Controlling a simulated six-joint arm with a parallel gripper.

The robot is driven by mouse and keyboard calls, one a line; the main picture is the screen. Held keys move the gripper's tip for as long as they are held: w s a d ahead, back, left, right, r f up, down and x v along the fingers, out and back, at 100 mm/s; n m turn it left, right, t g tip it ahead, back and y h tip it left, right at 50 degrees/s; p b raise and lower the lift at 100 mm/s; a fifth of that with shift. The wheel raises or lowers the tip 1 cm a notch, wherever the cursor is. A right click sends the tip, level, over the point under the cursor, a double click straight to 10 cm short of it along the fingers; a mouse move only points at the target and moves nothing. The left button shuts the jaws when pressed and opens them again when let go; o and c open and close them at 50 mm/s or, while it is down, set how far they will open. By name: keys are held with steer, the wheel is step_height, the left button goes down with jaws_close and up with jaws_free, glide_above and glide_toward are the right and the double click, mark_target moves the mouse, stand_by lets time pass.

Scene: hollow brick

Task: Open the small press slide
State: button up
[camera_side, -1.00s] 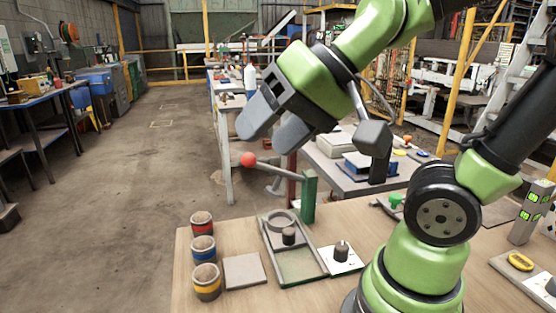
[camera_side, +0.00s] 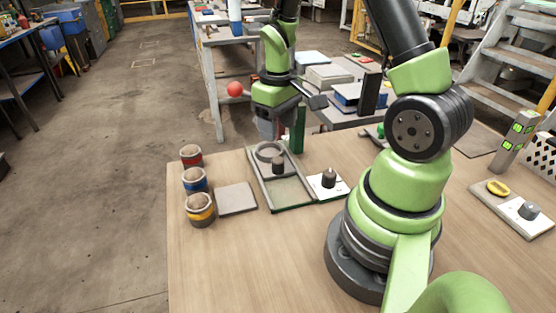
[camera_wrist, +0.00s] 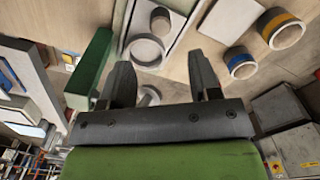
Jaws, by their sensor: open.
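The small press has a flat base (camera_side: 292,192) with a pale ring (camera_side: 268,152) and a dark knob (camera_side: 278,163) that looks like its slide's handle. A green post (camera_side: 298,130) stands at its back, and a red ball (camera_side: 235,89) shows up to the left. My gripper (camera_side: 267,133) points down behind the ring, left of the post. In the wrist view my gripper (camera_wrist: 160,75) is open, with the green post (camera_wrist: 92,65) left of its fingers and the ring (camera_wrist: 147,48) beyond them. A pale rounded part shows between the fingers; I cannot tell what it is.
Several banded cups, including a blue one (camera_side: 195,181), and a grey plate (camera_side: 236,198) stand left of the press. A white plate with a dark knob (camera_side: 329,178) lies to its right. The front of the wooden table (camera_side: 250,265) is clear.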

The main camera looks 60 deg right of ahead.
mark_target(278, 159)
step_height(278, 159, down, 10)
steer(key=shift+r, duration=0.2)
stand_by(0.3)
